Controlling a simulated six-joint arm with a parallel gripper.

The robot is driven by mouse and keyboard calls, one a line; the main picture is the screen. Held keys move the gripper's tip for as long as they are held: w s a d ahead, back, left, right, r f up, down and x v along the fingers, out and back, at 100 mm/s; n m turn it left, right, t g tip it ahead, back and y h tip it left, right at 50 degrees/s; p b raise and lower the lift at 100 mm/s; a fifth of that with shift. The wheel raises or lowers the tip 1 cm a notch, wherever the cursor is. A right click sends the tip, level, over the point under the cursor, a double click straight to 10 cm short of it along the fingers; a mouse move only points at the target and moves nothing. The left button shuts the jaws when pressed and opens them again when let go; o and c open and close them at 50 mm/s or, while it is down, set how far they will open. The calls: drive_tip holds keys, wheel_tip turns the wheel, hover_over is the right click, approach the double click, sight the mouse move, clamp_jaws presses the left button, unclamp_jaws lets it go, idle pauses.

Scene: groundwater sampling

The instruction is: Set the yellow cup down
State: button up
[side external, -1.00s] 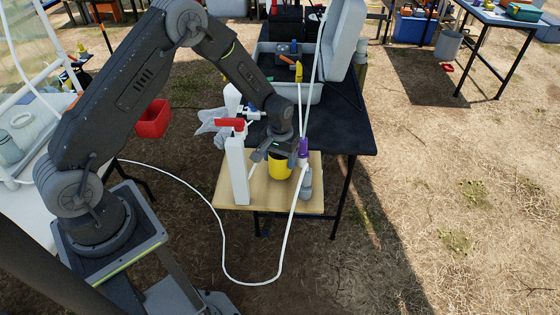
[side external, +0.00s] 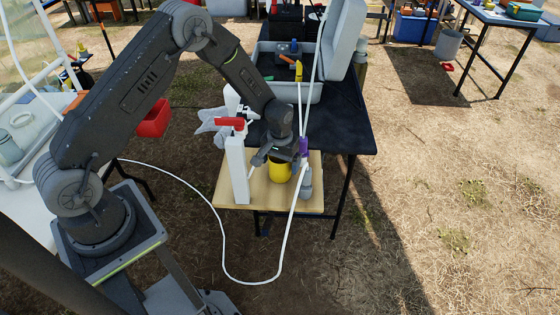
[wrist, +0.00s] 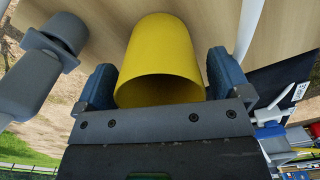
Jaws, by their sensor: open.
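The yellow cup (side external: 279,171) stands on the pale wooden board (side external: 228,198) at the near end of the dark table. It also shows in the wrist view (wrist: 160,58), with its open mouth facing my gripper. My gripper (side external: 276,158) is just above the cup in the side view, partly hiding its top. In the wrist view the two blue-grey fingers (wrist: 160,78) are on either side of the cup's mouth, with a gap showing at each side. The gripper is open and holds nothing.
A white post with a red handle (side external: 230,123) stands left of the cup. A grey bottle (side external: 305,185) and a white hose (side external: 297,190) are close on its right. A grey case (side external: 315,92) sits open farther back. The dark tabletop (side external: 345,130) has free room at right.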

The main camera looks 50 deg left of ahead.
drive_tip(key=s+d+r+m+t, duration=0.1)
drive_tip(key=s+r, duration=0.1)
drive_tip(key=r, duration=0.9)
drive_tip(key=s+r, duration=0.2)
drive_tip(key=r, duration=0.8)
drive_tip(key=s+d+r+m+t, duration=0.1)
drive_tip(key=s+r+t, duration=0.1)
drive_tip(key=s+r, duration=0.4)
drive_tip(key=s+d+r+m+t, duration=0.2)
drive_tip(key=s+r, duration=0.5)
drive_tip(key=s, duration=0.8)
drive_tip(key=shift+d, duration=0.2)
drive_tip(key=shift+o, duration=0.5)
drive_tip(key=shift+s+m+t, duration=0.3)
drive_tip(key=shift+s, duration=0.2)
drive_tip(key=shift+w, duration=0.1)
